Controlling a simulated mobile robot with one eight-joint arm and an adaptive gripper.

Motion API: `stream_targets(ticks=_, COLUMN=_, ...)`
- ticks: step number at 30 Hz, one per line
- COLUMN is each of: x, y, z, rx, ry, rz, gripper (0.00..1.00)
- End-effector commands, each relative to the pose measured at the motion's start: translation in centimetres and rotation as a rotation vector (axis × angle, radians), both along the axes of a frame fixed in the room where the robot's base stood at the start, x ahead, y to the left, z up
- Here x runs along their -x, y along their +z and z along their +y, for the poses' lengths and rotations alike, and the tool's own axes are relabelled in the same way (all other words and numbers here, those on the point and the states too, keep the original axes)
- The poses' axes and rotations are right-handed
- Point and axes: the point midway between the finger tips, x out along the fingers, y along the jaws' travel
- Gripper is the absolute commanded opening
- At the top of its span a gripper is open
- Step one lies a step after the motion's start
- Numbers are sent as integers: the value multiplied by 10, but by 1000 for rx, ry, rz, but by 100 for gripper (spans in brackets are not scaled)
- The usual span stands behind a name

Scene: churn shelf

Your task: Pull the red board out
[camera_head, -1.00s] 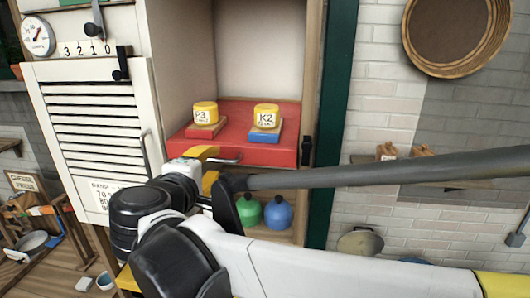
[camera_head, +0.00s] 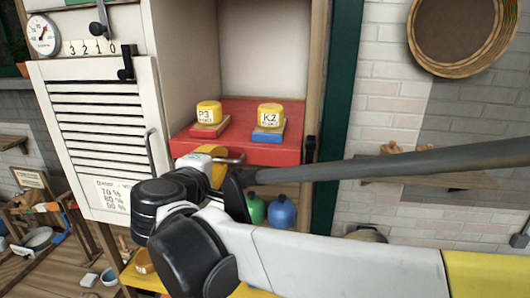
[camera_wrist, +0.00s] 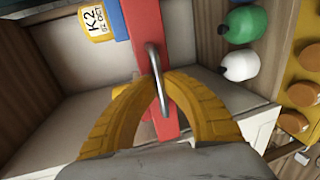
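The red board (camera_head: 285,152) sits on a shelf in the open cabinet. It has a metal bar handle at its front, also clear in the wrist view (camera_wrist: 152,58). The board also shows in the wrist view (camera_wrist: 143,22). My gripper (camera_wrist: 163,82) has its yellow fingers closed in from both sides around the handle. In the head view my gripper (camera_head: 215,168) is at the board's front left, partly hidden by my arm.
A white louvred door (camera_head: 98,130) stands left of the opening. A green knobbed object (camera_head: 254,209) and a blue one (camera_head: 282,213) stand on the shelf below. A dark green post (camera_head: 341,90) borders the cabinet's right side. A yellow surface (camera_head: 135,281) shows low at left.

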Motion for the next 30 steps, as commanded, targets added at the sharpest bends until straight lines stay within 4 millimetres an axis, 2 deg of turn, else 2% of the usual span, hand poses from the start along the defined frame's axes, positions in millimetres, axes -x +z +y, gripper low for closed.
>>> stream_targets(ticks=5, x=21, y=-1, z=3, rx=0, ry=3, rz=1, gripper=0)
stream_targets(ticks=8, x=41, y=-1, z=5, rx=-1, ry=5, rz=1, gripper=0)
stream_targets(ticks=21, x=149, y=-1, z=13, rx=0, ry=5, rz=0, gripper=0)
stream_targets(ticks=30, x=195, y=0, z=16, rx=0, ry=3, rz=0, gripper=0)
